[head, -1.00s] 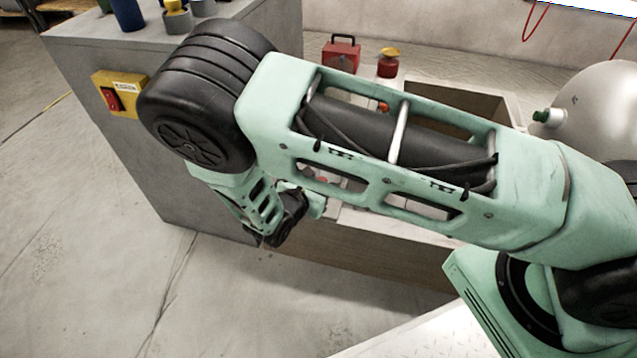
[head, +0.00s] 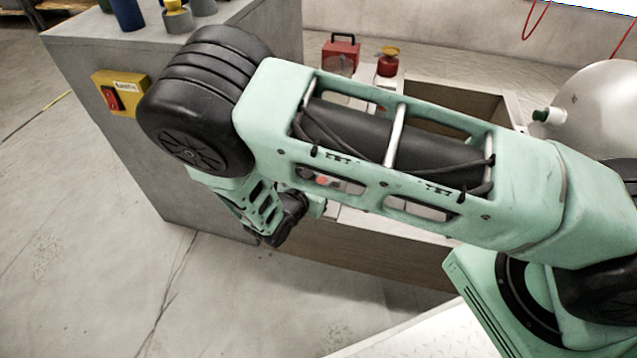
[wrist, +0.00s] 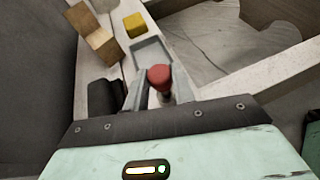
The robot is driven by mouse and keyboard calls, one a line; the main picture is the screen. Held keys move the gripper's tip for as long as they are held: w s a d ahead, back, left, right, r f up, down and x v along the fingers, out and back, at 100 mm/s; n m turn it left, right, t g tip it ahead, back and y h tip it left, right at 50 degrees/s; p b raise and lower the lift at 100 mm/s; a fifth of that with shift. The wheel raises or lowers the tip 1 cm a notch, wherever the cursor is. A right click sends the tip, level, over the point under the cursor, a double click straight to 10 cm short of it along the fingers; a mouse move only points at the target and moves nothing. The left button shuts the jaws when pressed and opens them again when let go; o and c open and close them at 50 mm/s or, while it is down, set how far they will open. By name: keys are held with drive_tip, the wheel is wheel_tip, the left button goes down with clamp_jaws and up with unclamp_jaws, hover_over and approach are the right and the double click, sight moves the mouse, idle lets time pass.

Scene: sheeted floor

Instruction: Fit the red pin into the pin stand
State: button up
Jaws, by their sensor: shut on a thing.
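The red pin (wrist: 159,76) shows its rounded red top in the wrist view, with a darker part below it. My gripper (wrist: 159,88) is shut on it, one grey finger on each side. The pin's lower end is hidden. I cannot pick out the pin stand with certainty. A grey shallow rectangular tray or recess (wrist: 150,50) lies just beyond the pin. In the head view my arm covers most of the gripper and the work spot.
A yellow block (wrist: 135,24), a wooden block (wrist: 97,42) and a black object (wrist: 102,95) sit close to my gripper. An open box (head: 455,108), a red case (head: 341,57) and a red-topped item (head: 388,62) stand behind my arm. A grey cabinet (head: 190,110) is at left.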

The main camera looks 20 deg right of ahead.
drive_tip(key=shift+f+b, duration=0.65)
drive_tip(key=shift+f, duration=0.7)
drive_tip(key=o, duration=1.1)
drive_tip(key=shift+a, duration=0.1)
drive_tip(key=p+v, duration=0.5)
drive_tip(key=v, duration=1.2)
drive_tip(key=shift+s, duration=0.15)
drive_tip(key=s+d+r+m+g+y, duration=0.2)
drive_tip(key=s+r+m+g+y, duration=0.25)
drive_tip(key=r, duration=0.45)
drive_tip(key=s+d+r+m+g+y, duration=0.1)
drive_tip(key=s+d+r+m+y, duration=0.2)
drive_tip(key=s+r+m, duration=0.45)
drive_tip(key=s+d+r+m+g+y, duration=0.2)
drive_tip(key=s+r+m+g+y, duration=0.3)
drive_tip(key=r, duration=0.7)
drive_tip(key=r+p, duration=1)
drive_tip(key=p, duration=0.1)
drive_tip(key=w+r+t+h+p, duration=0.1)
drive_tip(key=r+p, duration=1)
drive_tip(key=r+m+t+p, duration=0.1)
drive_tip(key=r+p, duration=0.9)
drive_tip(key=p, duration=0.1)
drive_tip(key=shift+w+d+r+h, duration=0.1)
drive_tip(key=shift+w+r+h, duration=0.05)
drive_tip(key=shift+r+h, duration=0.15)
